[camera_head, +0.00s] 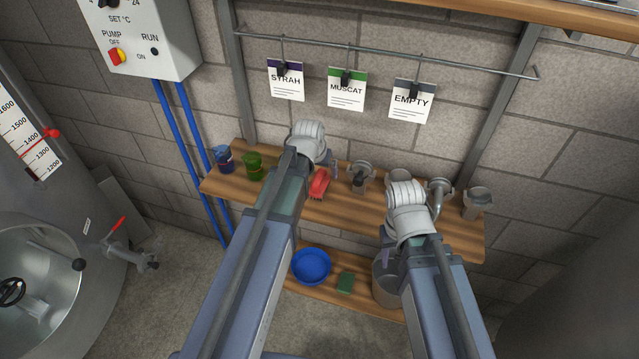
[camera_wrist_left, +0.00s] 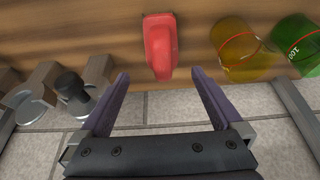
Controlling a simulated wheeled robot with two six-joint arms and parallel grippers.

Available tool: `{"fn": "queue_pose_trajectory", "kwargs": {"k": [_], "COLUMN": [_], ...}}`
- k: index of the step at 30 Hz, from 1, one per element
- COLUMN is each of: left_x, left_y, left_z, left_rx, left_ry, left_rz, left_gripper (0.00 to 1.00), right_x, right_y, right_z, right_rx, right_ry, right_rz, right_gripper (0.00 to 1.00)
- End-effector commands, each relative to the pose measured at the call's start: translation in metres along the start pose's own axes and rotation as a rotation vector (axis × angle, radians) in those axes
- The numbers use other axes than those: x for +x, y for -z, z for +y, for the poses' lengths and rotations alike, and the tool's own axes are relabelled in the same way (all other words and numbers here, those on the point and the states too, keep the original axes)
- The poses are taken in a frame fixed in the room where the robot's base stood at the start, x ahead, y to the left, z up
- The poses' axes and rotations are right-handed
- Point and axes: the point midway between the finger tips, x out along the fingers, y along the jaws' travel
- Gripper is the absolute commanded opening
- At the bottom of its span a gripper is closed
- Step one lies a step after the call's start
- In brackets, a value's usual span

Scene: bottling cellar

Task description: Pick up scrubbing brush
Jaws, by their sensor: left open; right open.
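The scrubbing brush is red (camera_head: 319,184) and lies on the wooden upper shelf, partly hidden by my left arm in the head view. In the left wrist view the brush (camera_wrist_left: 160,45) lies at top centre, its near end between the fingertip lines. My left gripper (camera_wrist_left: 162,74) is open and empty, its purple fingers spread to either side below the brush, apart from it. In the head view its fingers are mostly hidden by the wrist.
The lower shelf holds a blue bowl (camera_head: 311,266), a green sponge (camera_head: 345,283) and a grey bucket (camera_head: 382,289). Labels hang above.

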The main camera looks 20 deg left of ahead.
Motion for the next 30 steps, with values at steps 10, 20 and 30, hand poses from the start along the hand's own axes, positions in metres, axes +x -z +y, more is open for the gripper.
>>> {"fn": "queue_pose_trajectory", "kwargs": {"k": [10,20,30], "left_x": [0.025,0.045,0.077], "left_y": [-0.001,-0.005,-0.006], "left_z": [0.0,-0.002,-0.004], "left_rx": [0.001,0.001,0.001], "left_ry": [0.0,0.0,0.0], "left_rz": [-0.002,-0.002,-0.002], "left_gripper": [1.0,1.0,1.0], "right_x": [0.023,0.043,0.073], "right_y": [0.001,0.003,0.004], "right_z": [-0.002,-0.004,-0.007], "right_rx": [0.001,0.002,0.002], "right_ry": [0.0,0.0,0.0], "right_rz": [0.0,0.0,0.0], "right_gripper": [0.5,0.5,0.5]}}
